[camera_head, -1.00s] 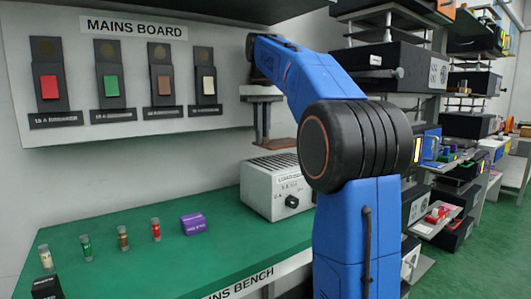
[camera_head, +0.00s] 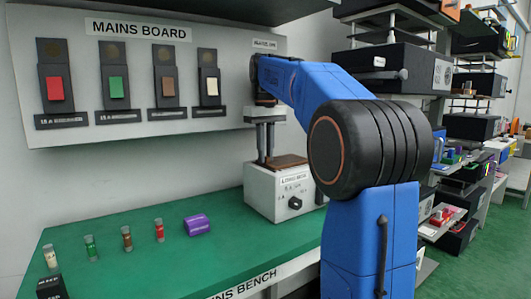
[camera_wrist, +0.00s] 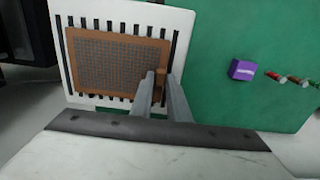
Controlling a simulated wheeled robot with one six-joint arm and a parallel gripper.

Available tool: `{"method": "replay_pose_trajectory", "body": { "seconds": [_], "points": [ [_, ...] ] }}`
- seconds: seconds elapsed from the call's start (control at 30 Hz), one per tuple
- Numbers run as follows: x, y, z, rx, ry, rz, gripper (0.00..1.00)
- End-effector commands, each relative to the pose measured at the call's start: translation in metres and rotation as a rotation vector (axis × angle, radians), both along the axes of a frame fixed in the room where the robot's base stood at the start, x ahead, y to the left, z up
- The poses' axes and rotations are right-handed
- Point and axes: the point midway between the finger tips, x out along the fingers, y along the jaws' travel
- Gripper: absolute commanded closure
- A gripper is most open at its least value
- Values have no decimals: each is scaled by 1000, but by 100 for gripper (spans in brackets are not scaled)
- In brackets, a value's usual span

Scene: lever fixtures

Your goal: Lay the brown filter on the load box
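The brown filter (camera_wrist: 118,65), a flat square mesh with a brown rim and a small tab, lies flat over the slotted white top of the load box (camera_wrist: 178,22). Pale box top with dark slots shows around it on all sides. In the head view the filter (camera_head: 287,161) appears to rest on top of the load box (camera_head: 283,200); a tiny gap cannot be ruled out. My gripper (camera_wrist: 161,77) has its two fingers on either side of the tab and appears shut on it. In the head view my gripper (camera_head: 264,152) points down at the box's left rear part.
The green bench (camera_head: 160,255) carries a purple block (camera_head: 197,225) and several small coloured cylinders left of the box. The mains board (camera_head: 150,85) with its coloured switches is on the wall behind. Shelves of dark boxes stand at the right.

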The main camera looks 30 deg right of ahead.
Motion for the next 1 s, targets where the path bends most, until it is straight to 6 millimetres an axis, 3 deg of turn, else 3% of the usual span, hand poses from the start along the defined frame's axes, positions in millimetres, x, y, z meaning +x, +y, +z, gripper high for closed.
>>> {"method": "replay_pose_trajectory", "body": {
  "seconds": [0.43,0.8,1.0],
  "points": [
    [0,0,5,0,0,0,69],
    [1,0,57,0,-1,0,69],
    [0,0,75,1,1,0,69]
  ]
}}
